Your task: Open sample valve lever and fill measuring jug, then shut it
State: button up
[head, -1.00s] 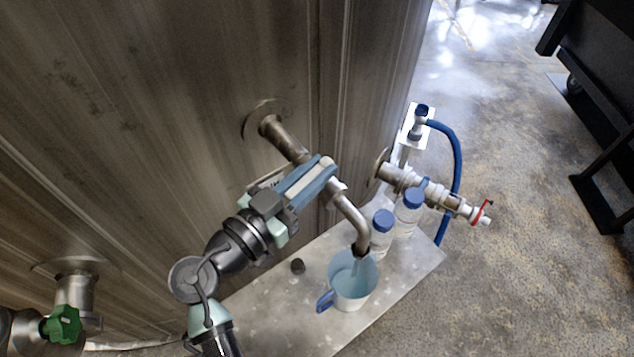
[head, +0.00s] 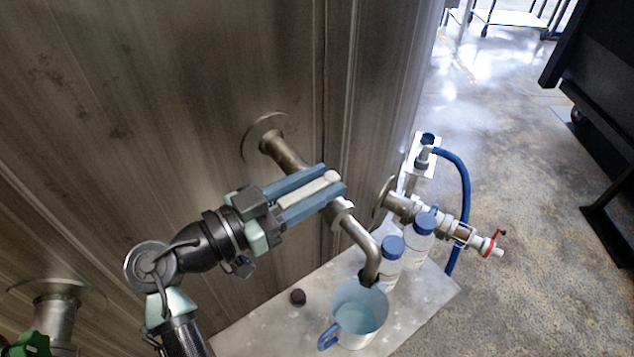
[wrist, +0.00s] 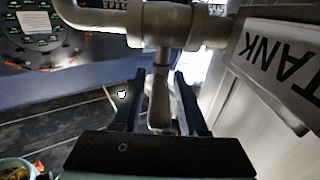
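The sample valve on the wall pipe (head: 284,152) has a pale lever (head: 306,192). My gripper (head: 335,182) has its blue fingers on either side of the lever. The wrist view also shows the lever (wrist: 159,102) between the fingers, with gaps on both sides, so the gripper is open around it. The bent spout (head: 362,244) hangs above the measuring jug (head: 376,306). The clear bluish jug has a blue handle and stands upright on the metal shelf with water in it. I see no stream from the spout now.
Two bottles with blue caps (head: 388,262) (head: 419,240) stand behind the jug on the metal shelf (head: 250,333). A small dark cap (head: 298,297) lies left of the jug. A second pipe with a red-handled valve (head: 490,244) and a blue hose (head: 464,185) are at the right.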

jog(key=shift+o, duration=0.4)
jog(key=shift+s+a+f, duration=0.1)
jog(key=shift+s+a, duration=0.05)
jog(key=shift+a, duration=0.15)
jog(key=b+v, duration=0.3)
jog(key=v, duration=0.9)
jog(key=shift+s, duration=0.15)
jog(key=shift+a, duration=0.1)
dwell(0.5)
